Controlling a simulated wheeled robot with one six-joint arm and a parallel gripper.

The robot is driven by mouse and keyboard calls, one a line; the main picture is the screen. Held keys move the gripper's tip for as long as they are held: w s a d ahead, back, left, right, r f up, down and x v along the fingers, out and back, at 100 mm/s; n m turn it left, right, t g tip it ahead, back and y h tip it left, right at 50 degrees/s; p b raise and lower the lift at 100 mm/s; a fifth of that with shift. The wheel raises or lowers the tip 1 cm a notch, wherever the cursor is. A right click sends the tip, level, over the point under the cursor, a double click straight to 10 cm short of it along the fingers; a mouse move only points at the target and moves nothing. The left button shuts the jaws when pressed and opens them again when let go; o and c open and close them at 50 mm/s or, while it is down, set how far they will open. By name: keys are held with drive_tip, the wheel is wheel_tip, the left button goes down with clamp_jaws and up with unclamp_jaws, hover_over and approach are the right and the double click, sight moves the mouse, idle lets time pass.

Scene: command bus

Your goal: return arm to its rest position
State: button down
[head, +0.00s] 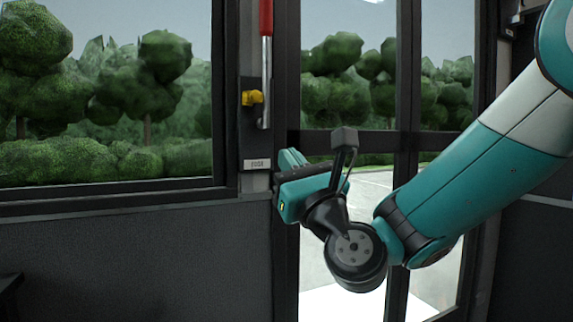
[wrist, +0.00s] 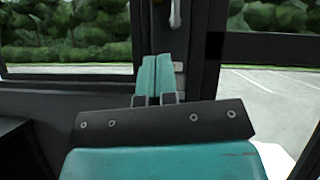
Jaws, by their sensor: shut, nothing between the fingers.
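My gripper (wrist: 157,78) shows in the wrist view with its two teal fingers together, shut and empty. In the head view my gripper (head: 283,162) is at the end of the bent arm, pointing away and to the left, in front of the door's left frame. It is below the red-and-silver handle and just right of the dark wall panel. The fingertips are partly hidden behind the gripper body in the head view. The teal and white arm comes in from the right edge and its wrist hangs low in front of the glass door.
A red-topped silver bar (head: 266,62) and a yellow clip (head: 252,97) are on the dark post, above a small label (head: 257,164). A large window (head: 105,95) fills the left. The glass door (head: 375,190) stands behind the arm. A dark edge (head: 10,290) shows at lower left.

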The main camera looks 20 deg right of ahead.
drive_tip(key=shift+a, duration=0.1)
drive_tip(key=s+a+f+n+g+y, duration=0.35)
drive_tip(key=a+f+n+g, duration=0.3)
drive_tip(key=n, duration=0.55)
drive_tip(key=s+a+f+n+g+y, duration=0.3)
drive_tip(key=a+f+n+g+y, duration=0.4)
drive_tip(key=n, duration=0.6)
drive_tip(key=s+d+f+n+g+h, duration=0.4)
drive_tip(key=s+n+g, duration=0.1)
drive_tip(key=s+n, duration=0.2)
drive_tip(key=s+d+f+n+g+h, duration=0.3)
drive_tip(key=s+f+n+g+h, duration=0.2)
drive_tip(key=s+n+g, duration=0.15)
wheel_tip(320, 180, up, 33)
drive_tip(key=s+n+p, duration=0.1)
drive_tip(key=p, duration=3.2)
drive_tip(key=shift+d+r+t, duration=0.15)
drive_tip(key=shift+d+t, duration=0.15)
drive_tip(key=shift+d, duration=0.15)
